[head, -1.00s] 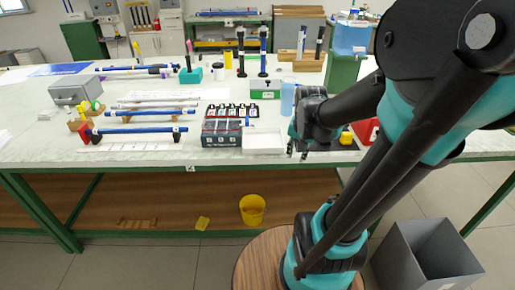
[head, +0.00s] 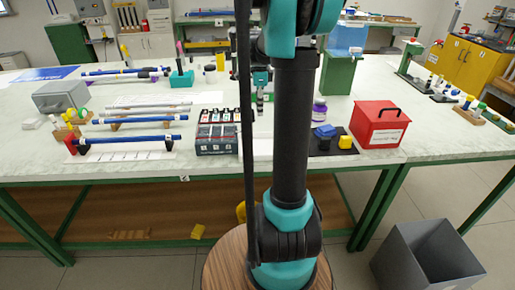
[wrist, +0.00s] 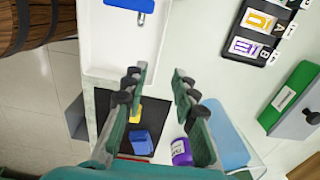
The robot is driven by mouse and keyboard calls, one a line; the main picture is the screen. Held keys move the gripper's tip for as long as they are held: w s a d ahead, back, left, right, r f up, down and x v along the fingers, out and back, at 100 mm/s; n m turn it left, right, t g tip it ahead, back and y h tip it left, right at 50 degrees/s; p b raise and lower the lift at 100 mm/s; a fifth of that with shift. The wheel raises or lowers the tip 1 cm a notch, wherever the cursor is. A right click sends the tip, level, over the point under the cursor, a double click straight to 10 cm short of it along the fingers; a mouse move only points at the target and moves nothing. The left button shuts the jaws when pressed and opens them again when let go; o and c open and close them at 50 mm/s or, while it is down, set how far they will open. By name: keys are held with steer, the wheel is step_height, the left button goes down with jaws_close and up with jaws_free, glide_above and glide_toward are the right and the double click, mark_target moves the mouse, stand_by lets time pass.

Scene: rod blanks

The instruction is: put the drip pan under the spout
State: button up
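The white shallow tray (head: 263,148), which looks like the drip pan, lies near the table's front edge, mostly hidden by my arm in the head view. In the wrist view the tray (wrist: 105,45) is at the top, with a blue bar and a small grey piece in or over it; I cannot tell which. My gripper (wrist: 158,78) is open, with nothing between its fingers, just beyond the tray's lower edge in the picture.
A black mat (head: 330,143) with blue and yellow blocks, a purple bottle (head: 319,110) and a red box (head: 379,124) are on the right. A dark case (head: 217,132) is left of the tray. A green box (wrist: 291,98) shows in the wrist view.

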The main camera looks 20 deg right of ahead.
mark_target(260, 146)
step_height(260, 146, down, 7)
steer(key=shift+a+f, duration=0.15)
steer(key=shift+f, duration=1.15)
steer(key=shift+a+f, duration=0.1)
steer(key=shift+f, duration=1.15)
jaws_close()
